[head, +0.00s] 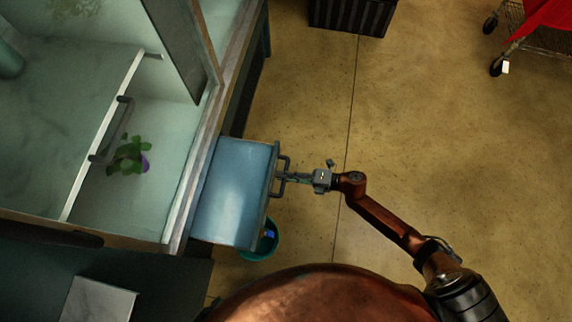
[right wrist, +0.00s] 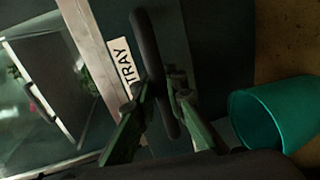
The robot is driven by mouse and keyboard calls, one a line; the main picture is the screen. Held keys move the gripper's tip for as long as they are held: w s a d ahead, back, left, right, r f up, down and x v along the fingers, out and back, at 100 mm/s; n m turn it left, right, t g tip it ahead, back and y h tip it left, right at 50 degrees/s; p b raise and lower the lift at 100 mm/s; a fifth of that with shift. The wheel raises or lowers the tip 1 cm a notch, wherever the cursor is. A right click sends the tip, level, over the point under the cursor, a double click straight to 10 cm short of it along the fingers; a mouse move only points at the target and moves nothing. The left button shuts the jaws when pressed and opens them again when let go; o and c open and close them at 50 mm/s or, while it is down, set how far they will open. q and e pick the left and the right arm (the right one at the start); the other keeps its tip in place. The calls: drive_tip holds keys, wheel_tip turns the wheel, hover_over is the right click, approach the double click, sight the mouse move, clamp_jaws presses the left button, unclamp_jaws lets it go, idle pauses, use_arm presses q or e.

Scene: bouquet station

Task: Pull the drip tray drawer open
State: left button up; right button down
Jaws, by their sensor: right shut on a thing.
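The drip tray drawer (head: 233,190) is a blue-grey box that stands out from under the counter in the head view. Its dark handle (head: 286,163) is on the right-hand front face. In the right wrist view the handle is a dark bar (right wrist: 147,45) beside a white label reading "TRAY" (right wrist: 119,68). My right gripper (head: 284,177) is shut on the handle, with one finger on each side of the bar in the right wrist view (right wrist: 160,96). My left gripper is not in view.
A teal bucket (head: 262,252) stands on the floor beside the drawer's front lower corner; it also shows in the right wrist view (right wrist: 240,105). A dark crate (head: 352,15) and a wheeled cart (head: 530,40) are at the top. Floor right of my gripper is clear.

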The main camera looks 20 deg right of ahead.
drive_tip(key=c, duration=1.9)
unclamp_jaws()
drive_tip(key=shift+c, duration=0.2)
drive_tip(key=shift+d, duration=0.1)
drive_tip(key=v, duration=1.1)
drive_tip(key=shift+s+d, duration=0.25)
drive_tip(key=shift+d, duration=0.1)
